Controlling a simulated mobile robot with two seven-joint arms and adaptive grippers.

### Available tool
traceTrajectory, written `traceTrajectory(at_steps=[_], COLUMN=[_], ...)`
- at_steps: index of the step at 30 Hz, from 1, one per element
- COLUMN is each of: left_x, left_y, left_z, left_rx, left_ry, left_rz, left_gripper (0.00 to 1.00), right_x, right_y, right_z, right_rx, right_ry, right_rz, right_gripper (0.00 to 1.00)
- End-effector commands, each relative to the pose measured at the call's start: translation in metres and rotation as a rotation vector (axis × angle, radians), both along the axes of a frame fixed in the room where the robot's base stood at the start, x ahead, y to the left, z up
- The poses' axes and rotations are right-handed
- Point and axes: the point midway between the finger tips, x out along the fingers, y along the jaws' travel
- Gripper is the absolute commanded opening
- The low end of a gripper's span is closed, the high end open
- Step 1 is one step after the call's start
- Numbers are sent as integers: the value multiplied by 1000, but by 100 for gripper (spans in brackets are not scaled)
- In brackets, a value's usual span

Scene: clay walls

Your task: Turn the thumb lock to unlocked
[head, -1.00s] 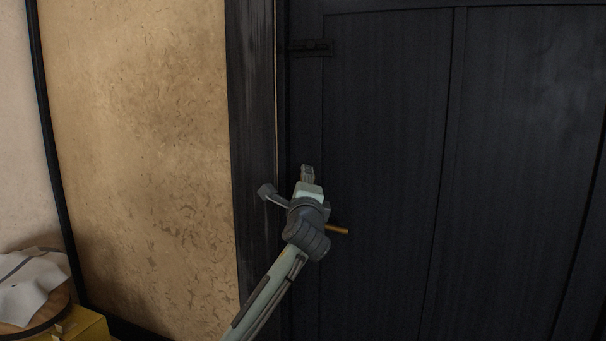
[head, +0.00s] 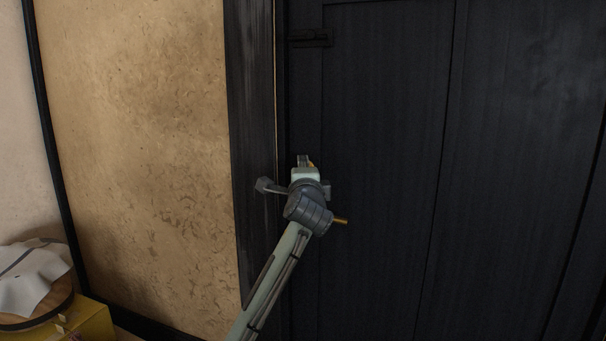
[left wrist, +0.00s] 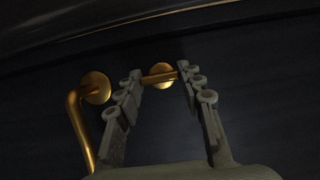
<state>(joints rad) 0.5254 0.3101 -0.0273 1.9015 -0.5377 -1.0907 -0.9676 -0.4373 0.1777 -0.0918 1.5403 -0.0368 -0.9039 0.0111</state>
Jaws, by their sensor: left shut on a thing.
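The brass thumb lock (left wrist: 162,76) is on the dark door, a round plate with a small turn piece lying about level in the left wrist view. My left gripper (left wrist: 159,74) has its fingers on both sides of the turn piece and is shut on it. My wrist hides most of the lock there. My right gripper is not in view.
A brass door handle (left wrist: 95,90) is left of the lock in the wrist view; its end (head: 341,221) shows past my wrist. A black latch (head: 310,38) is higher on the door. A yellow box (head: 85,320) with a cloth-covered round thing stands lower left.

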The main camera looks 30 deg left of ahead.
Motion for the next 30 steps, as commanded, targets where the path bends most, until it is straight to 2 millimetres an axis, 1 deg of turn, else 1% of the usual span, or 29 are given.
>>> traceTrajectory(at_steps=[2, 3, 7, 8, 16, 20, 23, 30], left_x=[0, 0, 0, 0, -1, -8, -22, -64], left_y=[0, 0, 0, 0, 0, -7, -17, -47], left_z=[0, 0, 0, 0, 0, 0, 0, 0], left_rx=[-2, -2, -1, -1, 0, 0, 0, -2], left_ry=[0, 0, -1, -1, 0, 0, 0, -1], left_rz=[0, 0, 0, 0, 0, -1, -2, -3], left_gripper=[9, 41, 57, 59, 59, 59, 59, 59], right_x=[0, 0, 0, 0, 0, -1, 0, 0], right_y=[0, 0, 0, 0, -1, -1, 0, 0], right_z=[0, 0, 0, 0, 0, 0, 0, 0], right_rx=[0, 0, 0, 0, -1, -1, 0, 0], right_ry=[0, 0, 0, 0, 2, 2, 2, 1], right_rz=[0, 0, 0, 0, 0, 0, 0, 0], right_gripper=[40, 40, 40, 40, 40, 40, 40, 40])
